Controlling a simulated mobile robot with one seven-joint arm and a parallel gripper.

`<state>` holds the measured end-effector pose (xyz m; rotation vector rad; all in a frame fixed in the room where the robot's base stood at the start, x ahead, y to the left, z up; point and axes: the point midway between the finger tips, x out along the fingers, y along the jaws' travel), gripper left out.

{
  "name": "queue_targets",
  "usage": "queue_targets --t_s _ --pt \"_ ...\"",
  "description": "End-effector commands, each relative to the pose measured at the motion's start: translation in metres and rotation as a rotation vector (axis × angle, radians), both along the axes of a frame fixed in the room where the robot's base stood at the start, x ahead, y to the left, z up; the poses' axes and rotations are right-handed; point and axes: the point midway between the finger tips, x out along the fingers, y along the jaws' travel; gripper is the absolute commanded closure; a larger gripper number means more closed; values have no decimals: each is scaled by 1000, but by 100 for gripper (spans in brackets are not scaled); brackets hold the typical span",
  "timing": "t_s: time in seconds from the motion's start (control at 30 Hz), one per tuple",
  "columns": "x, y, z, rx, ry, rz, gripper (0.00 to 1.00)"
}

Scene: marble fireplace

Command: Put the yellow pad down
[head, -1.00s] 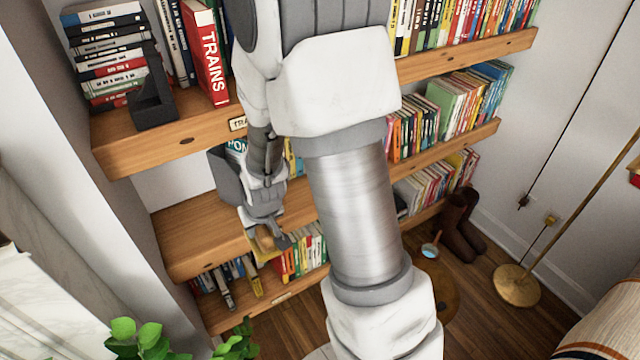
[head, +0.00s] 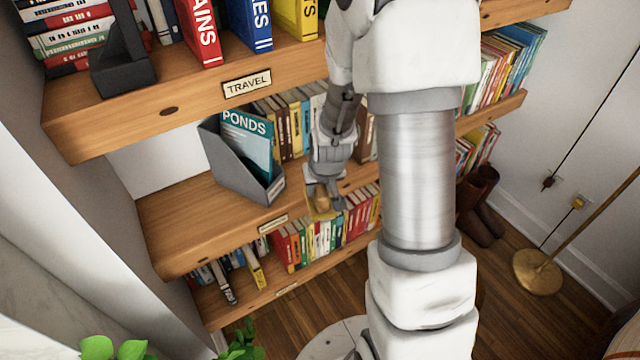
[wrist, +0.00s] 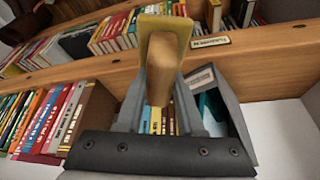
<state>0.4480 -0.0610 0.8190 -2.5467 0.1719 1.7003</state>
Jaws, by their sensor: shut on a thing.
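The yellow pad (wrist: 165,24) has a light wooden block (wrist: 162,62) on it. My gripper (wrist: 161,84) is shut on this block, with a finger on each side, and the pad lies beyond the fingertips. In the head view my gripper (head: 325,196) hangs at the front of the middle shelf (head: 180,222), right of the grey file holder, with the yellow pad (head: 318,213) at its tip. The pad appears held in front of the books of the lower shelf. I cannot tell whether it touches a shelf.
The grey file holder (head: 240,170) with a PONDS book (head: 247,140) stands left of my gripper. Books (head: 285,118) stand behind it. The upper shelf (head: 190,120) overhangs. The middle shelf's left part is bare. Lower books (head: 300,245) stand below.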

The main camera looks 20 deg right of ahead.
Motion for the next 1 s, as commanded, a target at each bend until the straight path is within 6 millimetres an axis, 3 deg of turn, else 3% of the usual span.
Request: queue_targets --t_s 0.03,0.13,0.43,1.0 --pt "1 -8 -22 0 -1 -17 100" --pt "2 -19 -36 0 -1 -40 100" --pt "14 -33 -49 0 -3 -65 100" --pt "133 -57 -49 -1 -3 -64 100"
